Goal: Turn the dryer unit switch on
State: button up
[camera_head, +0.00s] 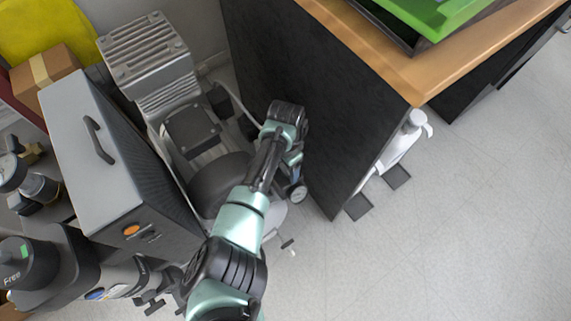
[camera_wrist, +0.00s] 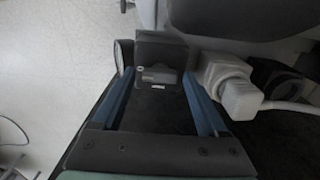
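In the head view, my gripper (camera_head: 297,165) is at the end of my arm, low between the compressor and a black cabinet side; its fingers are mostly hidden there. In the wrist view, my gripper (camera_wrist: 158,74) has two blue fingers spread wide apart. A dark grey block (camera_wrist: 160,50) with a small labelled front lies at the fingertips, between them in the picture; I cannot tell whether they touch it. Which part is the dryer unit switch is not clear. A grey box (camera_head: 85,150) with a black handle carries an orange round control (camera_head: 131,230) on its front, left of my arm.
The compressor (camera_head: 150,60) with a ribbed metal head stands behind my arm. The black cabinet side (camera_head: 310,100) is close on the right. A white plug-like fitting (camera_wrist: 238,95) with a cable is right of the fingers. Open floor (camera_head: 460,230) lies to the right.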

grip_shut()
jog(key=shift+n, duration=0.3)
jog(key=n+p, duration=0.1)
jog(key=n, duration=0.1)
jog(key=shift+s+r+n+p, duration=0.1)
jog(key=shift+n+p, duration=0.25)
jog(key=shift+n, duration=0.05)
jog(key=n+p, duration=0.1)
jog(key=n, duration=0.9)
jog(key=shift+p, duration=0.4)
jog(key=shift+n, duration=2.2)
jog(key=shift+o, duration=1.1)
grip_release()
